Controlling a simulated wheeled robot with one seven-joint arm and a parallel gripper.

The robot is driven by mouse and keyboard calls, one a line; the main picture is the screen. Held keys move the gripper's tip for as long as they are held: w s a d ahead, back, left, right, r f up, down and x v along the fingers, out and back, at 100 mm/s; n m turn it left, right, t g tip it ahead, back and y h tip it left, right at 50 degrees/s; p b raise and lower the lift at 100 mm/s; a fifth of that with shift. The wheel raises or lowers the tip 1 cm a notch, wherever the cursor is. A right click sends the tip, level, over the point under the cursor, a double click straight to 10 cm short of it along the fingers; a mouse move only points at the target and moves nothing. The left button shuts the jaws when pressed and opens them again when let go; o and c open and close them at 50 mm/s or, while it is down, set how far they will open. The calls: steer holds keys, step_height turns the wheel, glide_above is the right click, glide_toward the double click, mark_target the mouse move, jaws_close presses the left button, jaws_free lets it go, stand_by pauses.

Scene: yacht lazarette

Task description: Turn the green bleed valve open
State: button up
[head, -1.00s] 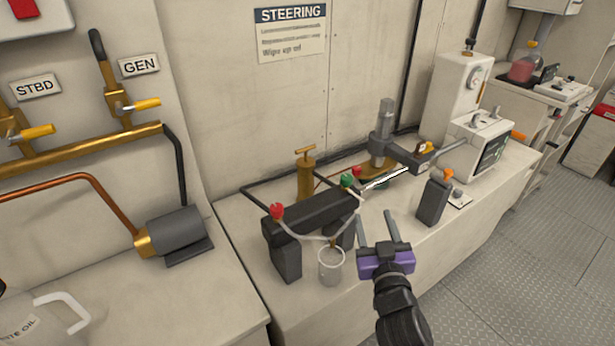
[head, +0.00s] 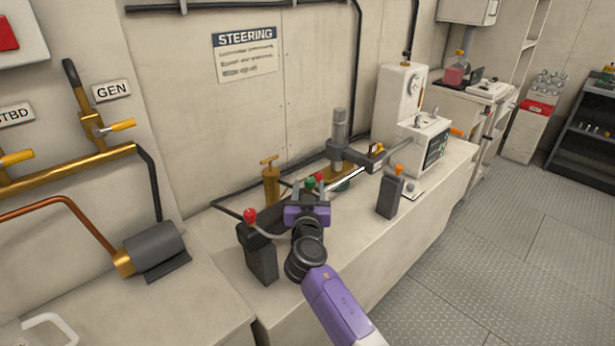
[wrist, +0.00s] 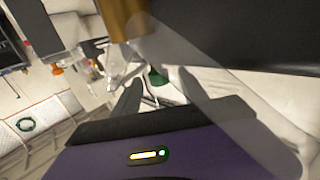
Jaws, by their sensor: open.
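The green bleed valve knob (head: 310,183) stands at the far end of the dark cylinder (head: 268,217) on the bench. My gripper (head: 309,193) is directly in front of it in the head view, its purple body covering much of the cylinder. In the wrist view the green knob (wrist: 156,79) shows between the two dark fingers of my gripper (wrist: 158,90), which are open. I cannot tell whether either finger touches it. A red knob (head: 320,178) is just right of the green one, and another red knob (head: 250,215) is at the cylinder's near end.
A brass pump (head: 270,183) stands behind the cylinder. A dark block with an orange top (head: 390,192) stands to the right. The bench front right of my arm is clear.

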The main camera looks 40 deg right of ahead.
steer(key=shift+x, duration=2.95)
steer(key=shift+d, duration=0.1)
jaws_close()
